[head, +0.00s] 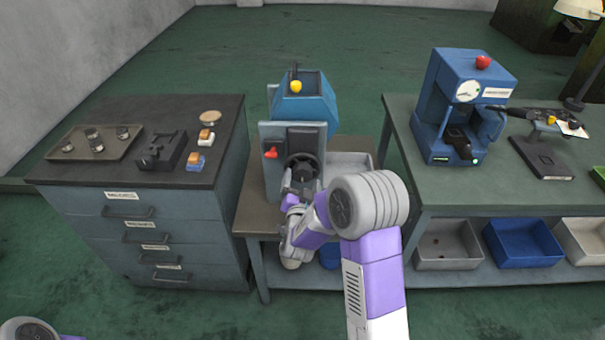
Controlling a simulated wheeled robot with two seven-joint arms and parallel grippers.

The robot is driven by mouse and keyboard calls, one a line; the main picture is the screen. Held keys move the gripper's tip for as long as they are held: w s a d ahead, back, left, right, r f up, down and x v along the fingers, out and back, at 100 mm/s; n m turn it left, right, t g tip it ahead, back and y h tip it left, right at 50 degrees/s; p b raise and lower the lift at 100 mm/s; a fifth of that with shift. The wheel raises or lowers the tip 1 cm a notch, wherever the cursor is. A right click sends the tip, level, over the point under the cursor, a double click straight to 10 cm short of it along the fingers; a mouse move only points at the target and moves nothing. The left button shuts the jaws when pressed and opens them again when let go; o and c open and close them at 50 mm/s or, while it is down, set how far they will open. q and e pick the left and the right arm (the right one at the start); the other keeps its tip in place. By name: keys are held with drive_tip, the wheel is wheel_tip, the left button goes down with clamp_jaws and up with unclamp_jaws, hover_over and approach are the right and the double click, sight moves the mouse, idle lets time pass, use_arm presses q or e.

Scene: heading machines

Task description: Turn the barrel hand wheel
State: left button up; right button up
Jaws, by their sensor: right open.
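The barrel hand wheel (302,167) is a dark round wheel on the front of the blue and grey barrel machine (305,105), which stands on the middle bench. My right gripper (289,184) is at the lower left of the wheel, small and partly hidden by my own wrist. It is open. I cannot tell whether its fingers touch the rim. My left gripper is out of view; only a bit of my left arm shows at the bottom left corner.
A red switch (271,153) sits left of the wheel. A grey bin (350,166) stands right of the machine. A drawer cabinet (150,225) is at left, with a tray (97,142) on top. A blue press (460,105) stands on the right bench. Green floor lies open behind.

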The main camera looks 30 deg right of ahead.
sight(302, 177)
drive_tip(key=shift+x, duration=2.1)
drive_tip(key=shift+c, duration=0.3)
drive_tip(key=c, duration=1)
